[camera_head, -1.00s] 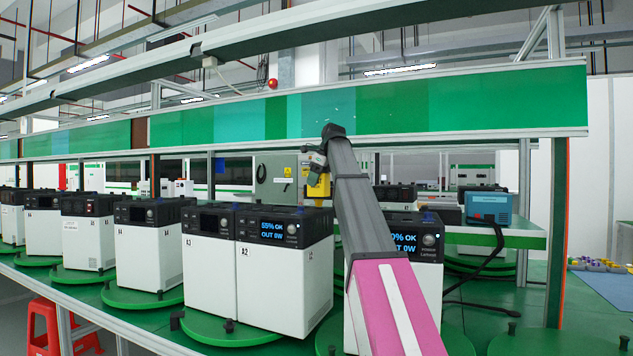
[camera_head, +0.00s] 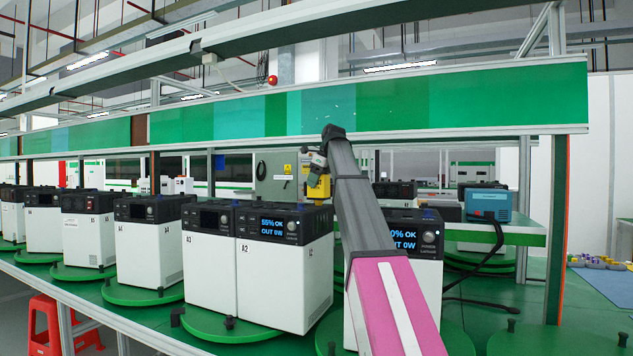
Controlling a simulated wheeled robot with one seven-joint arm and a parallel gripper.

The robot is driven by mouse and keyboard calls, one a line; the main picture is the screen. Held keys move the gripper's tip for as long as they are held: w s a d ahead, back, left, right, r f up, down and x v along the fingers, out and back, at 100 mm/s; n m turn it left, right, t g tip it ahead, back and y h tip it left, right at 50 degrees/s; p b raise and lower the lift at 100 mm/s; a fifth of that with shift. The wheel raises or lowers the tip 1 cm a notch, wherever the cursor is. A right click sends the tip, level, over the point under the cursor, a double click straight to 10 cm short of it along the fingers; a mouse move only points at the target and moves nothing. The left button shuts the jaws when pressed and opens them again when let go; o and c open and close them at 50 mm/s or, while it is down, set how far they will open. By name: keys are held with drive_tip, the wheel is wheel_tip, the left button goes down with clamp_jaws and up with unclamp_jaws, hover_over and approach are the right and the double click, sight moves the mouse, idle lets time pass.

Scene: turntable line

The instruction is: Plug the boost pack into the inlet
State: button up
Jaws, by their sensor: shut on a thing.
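My gripper (camera_head: 318,183) hangs at the far end of my arm, behind the white power unit marked A2 (camera_head: 283,278). A yellow block shows there; its lower part and the fingertips are hidden behind the unit. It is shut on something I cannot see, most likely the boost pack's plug. A teal box (camera_head: 488,203), which looks like the boost pack, stands at the right on the bench behind. A black cable (camera_head: 497,240) runs from it down behind the white unit at the right (camera_head: 425,285). The inlet is not visible from this side.
Several white power units stand on green turntables along the line, with unit A3 (camera_head: 208,262) touching A2. The displays of A2 and the right unit are lit. A red stool (camera_head: 50,325) stands below left.

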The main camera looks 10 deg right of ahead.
drive_tip(key=shift+f, duration=0.45)
drive_tip(key=o, duration=1.6)
drive_tip(key=v, duration=1)
drive_tip(key=shift+w, duration=0.1)
drive_tip(key=shift+d+r, duration=0.1)
drive_tip(key=shift+r, duration=0.25)
drive_tip(key=shift+s, duration=0.25)
